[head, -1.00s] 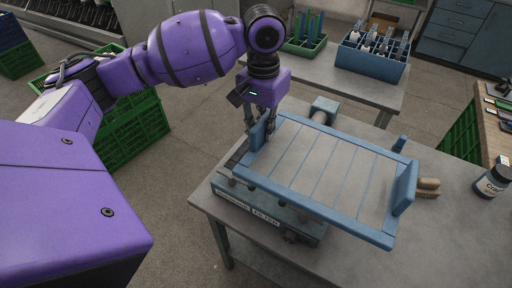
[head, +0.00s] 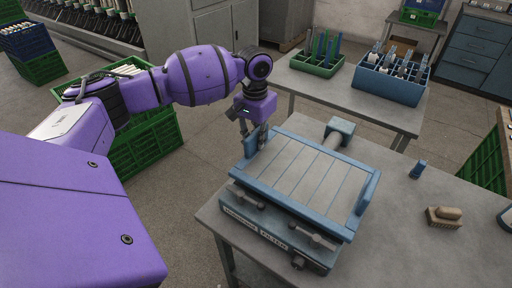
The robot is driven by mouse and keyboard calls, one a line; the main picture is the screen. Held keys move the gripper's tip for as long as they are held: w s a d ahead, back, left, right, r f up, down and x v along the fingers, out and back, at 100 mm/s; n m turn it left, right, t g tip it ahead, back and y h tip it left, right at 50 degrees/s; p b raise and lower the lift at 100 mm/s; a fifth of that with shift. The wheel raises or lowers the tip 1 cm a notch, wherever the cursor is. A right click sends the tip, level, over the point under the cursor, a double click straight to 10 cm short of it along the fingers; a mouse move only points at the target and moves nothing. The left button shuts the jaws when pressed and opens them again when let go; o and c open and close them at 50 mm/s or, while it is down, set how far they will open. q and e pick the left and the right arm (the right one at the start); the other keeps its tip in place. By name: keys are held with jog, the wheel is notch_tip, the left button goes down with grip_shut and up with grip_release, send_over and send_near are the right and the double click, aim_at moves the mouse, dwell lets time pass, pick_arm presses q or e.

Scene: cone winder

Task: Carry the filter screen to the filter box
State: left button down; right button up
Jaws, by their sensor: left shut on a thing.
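The filter screen (head: 305,178), a grey slatted panel in a blue frame with raised blue end plates, is over the filter box (head: 277,240) on the near table. The box is blue-grey, with a label and clamp knobs on its front. The screen covers the top of the box and looks nearly lined up with it; I cannot tell whether it rests on it or sits slightly above. My left gripper (head: 254,143) is shut on the end plate at the screen's far left side. My right gripper is not in view.
A wooden brush (head: 444,216) and a small blue object (head: 417,169) lie on the table (head: 400,250) to the right. A grey pipe with a blue block (head: 340,130) stands behind the screen. A back table holds a green rack (head: 317,65) and a blue crate (head: 392,85).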

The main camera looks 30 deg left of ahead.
pick_arm(q)
jog(key=f, duration=0.3)
jog(key=shift+w+a, duration=0.2)
jog(key=shift+w, duration=0.05)
jog(key=shift+f, duration=0.35)
jog(key=c, duration=1.7)
grip_release()
jog(key=shift+s+f, duration=0.1)
notch_tip(320, 180, up, 11)
jog(key=shift+a+r, duration=0.15)
jog(key=shift+r, duration=0.45)
